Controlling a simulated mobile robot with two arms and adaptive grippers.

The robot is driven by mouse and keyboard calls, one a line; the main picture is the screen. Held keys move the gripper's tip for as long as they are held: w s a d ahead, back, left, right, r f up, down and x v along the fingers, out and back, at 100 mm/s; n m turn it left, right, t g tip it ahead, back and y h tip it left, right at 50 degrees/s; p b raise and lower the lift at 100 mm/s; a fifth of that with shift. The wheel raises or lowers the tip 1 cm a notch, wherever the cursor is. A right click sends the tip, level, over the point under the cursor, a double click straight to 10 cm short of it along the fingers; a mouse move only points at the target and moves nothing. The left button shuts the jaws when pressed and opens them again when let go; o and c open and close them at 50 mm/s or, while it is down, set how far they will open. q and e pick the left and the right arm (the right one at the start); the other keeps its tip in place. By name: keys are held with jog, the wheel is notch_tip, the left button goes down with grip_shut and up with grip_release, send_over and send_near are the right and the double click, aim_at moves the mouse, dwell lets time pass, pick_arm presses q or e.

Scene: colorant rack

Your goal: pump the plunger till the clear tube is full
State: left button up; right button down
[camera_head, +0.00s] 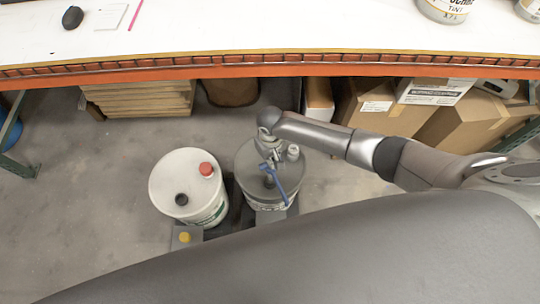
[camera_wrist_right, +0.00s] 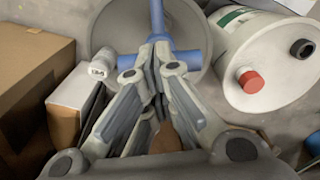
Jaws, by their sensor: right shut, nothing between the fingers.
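The blue plunger (camera_head: 279,184) stands on a grey-lidded bucket (camera_head: 248,160) in the head view. In the right wrist view its blue T-shaped handle (camera_wrist_right: 187,62) lies just beyond my fingertips. My right gripper (camera_head: 269,152) is above this bucket, its fingers (camera_wrist_right: 150,66) shut with nothing between them. The fingers overlap part of the handle in the picture; I cannot tell whether they touch it. A small white cap (camera_wrist_right: 97,69) shows left of the fingers. I cannot make out the clear tube or its level. My left gripper is not in view.
A white bucket (camera_head: 165,180) with red and black caps stands left of the grey-lidded one. The orange-edged shelf (camera_head: 200,72) runs across above. Cardboard boxes (camera_head: 385,112) sit under it at right. The grey floor (camera_head: 80,200) at left is clear.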

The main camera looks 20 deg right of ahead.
jog(key=shift+f, duration=0.5)
jog(key=shift+r, duration=0.1)
notch_tip(320, 180, up, 7)
jog(key=p, duration=0.7)
jog(key=shift+r, duration=0.1)
jog(key=shift+r+p, duration=0.1)
jog(key=shift+p, duration=0.25)
notch_tip(320, 180, up, 6)
jog(key=p, duration=0.6)
dwell(0.4)
